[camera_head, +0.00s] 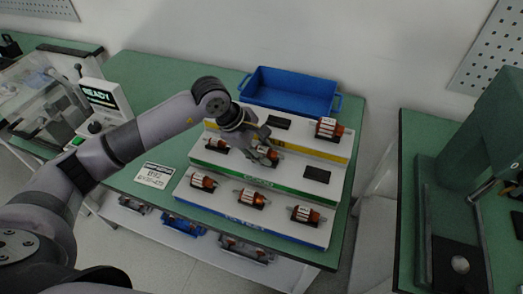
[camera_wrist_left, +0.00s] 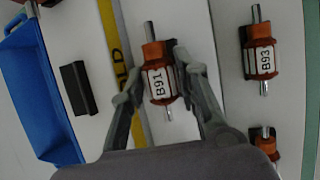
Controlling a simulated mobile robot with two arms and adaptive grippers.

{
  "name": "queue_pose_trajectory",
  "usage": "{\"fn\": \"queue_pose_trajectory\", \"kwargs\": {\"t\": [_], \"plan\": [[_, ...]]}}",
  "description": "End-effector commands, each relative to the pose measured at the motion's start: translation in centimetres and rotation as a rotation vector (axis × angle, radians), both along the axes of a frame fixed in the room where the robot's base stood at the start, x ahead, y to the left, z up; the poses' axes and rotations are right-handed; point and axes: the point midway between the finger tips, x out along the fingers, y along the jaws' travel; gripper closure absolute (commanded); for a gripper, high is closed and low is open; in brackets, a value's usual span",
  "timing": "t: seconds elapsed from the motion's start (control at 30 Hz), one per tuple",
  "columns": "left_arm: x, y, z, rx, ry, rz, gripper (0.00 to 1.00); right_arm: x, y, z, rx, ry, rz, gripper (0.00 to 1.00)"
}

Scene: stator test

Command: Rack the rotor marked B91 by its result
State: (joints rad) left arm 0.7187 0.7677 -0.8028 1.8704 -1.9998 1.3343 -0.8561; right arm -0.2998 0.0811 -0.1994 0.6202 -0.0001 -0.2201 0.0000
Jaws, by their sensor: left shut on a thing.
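The rotor marked B91 (camera_wrist_left: 158,78) has orange-brown ends, a white label and a metal shaft; in the head view it is partly hidden by the gripper (camera_head: 266,157). My left gripper (camera_head: 258,146) is shut on it, with a finger on each side in the wrist view (camera_wrist_left: 166,92). It is at the middle tier of the stepped white rack (camera_head: 228,167); I cannot tell whether it touches its cradle. The rack has a yellow-edged back tier, a green-edged middle tier and a blue-edged front tier. Rotor B93 (camera_wrist_left: 263,60) is beside it in the wrist view.
Dark empty cradles show on the back tier (camera_head: 278,122) and middle tier (camera_head: 316,174). Other rotors stand at back right (camera_head: 327,129), middle left (camera_head: 217,145) and in front (camera_head: 250,198). A blue bin (camera_head: 290,88) is behind. The tester display (camera_head: 100,97) reads READY.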

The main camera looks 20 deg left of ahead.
Motion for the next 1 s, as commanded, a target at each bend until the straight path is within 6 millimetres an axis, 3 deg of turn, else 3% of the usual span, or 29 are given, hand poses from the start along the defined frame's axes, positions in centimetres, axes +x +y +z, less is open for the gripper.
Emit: {"fn": "queue_pose_trajectory", "kwargs": {"t": [0.03, 0.1, 0.13, 0.47, 0.83, 1.0], "plan": [[-0.8, 0.1, -1.8, 0.015, 0.036, -0.001, 1.00, 0.0, 0.0, -0.2, 0.000, 0.000, 0.000, 0.34], [-0.8, 0.1, -1.8, 0.015, 0.036, -0.001, 1.00, 0.0, 0.0, -0.2, 0.000, 0.000, 0.000, 0.34], [-0.8, 0.1, -1.8, 0.015, 0.036, -0.001, 0.70, 0.0, 0.0, -0.2, 0.000, 0.000, 0.000, 0.34], [-0.6, 0.3, -1.5, 0.016, 0.028, 0.002, 0.48, 0.1, 0.0, -0.2, 0.000, -0.001, 0.000, 0.34], [-0.6, 0.3, -1.1, 0.013, 0.024, 0.000, 0.47, -0.1, 0.1, -0.1, 0.002, 0.000, 0.001, 0.34], [-0.9, 1.0, 0.6, 0.013, 0.019, 0.001, 0.47, 0.0, 0.1, 0.0, 0.002, 0.000, 0.000, 0.34]]}}
